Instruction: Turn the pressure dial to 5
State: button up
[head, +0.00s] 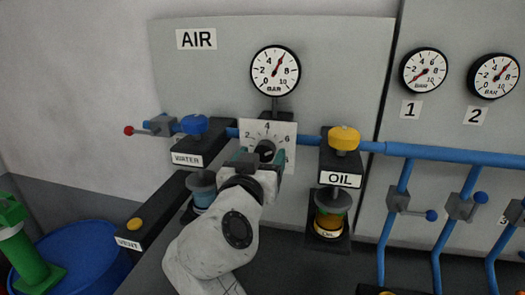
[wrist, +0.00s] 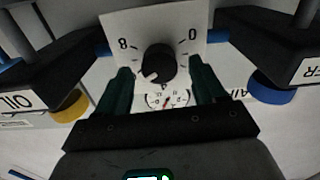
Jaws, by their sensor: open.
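The pressure dial is a black knob (wrist: 157,64) on a square white plate (head: 283,132) under the AIR gauge (head: 275,71). The gauge needle points up and right, near 6. My gripper (wrist: 162,76) is open, its dark green fingers on either side of the knob. I cannot tell whether they touch it.
The blue WATER knob (head: 195,124) is left of the dial and the yellow OIL knob (head: 343,138) is right, both on black blocks. A blue pipe (head: 450,155) runs across, with several levers at the right. A blue drum (head: 90,255) stands lower left.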

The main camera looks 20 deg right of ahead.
jog(key=shift+x, duration=0.8)
jog(key=shift+c, duration=0.2)
jog(key=c, duration=1)
jog(key=shift+n, duration=0.4)
jog(key=n+p, duration=0.1)
jog(key=n, duration=0.2)
jog(key=shift+p, duration=0.3)
jog(key=shift+n+p, duration=0.35)
jog(key=shift+n, duration=0.55)
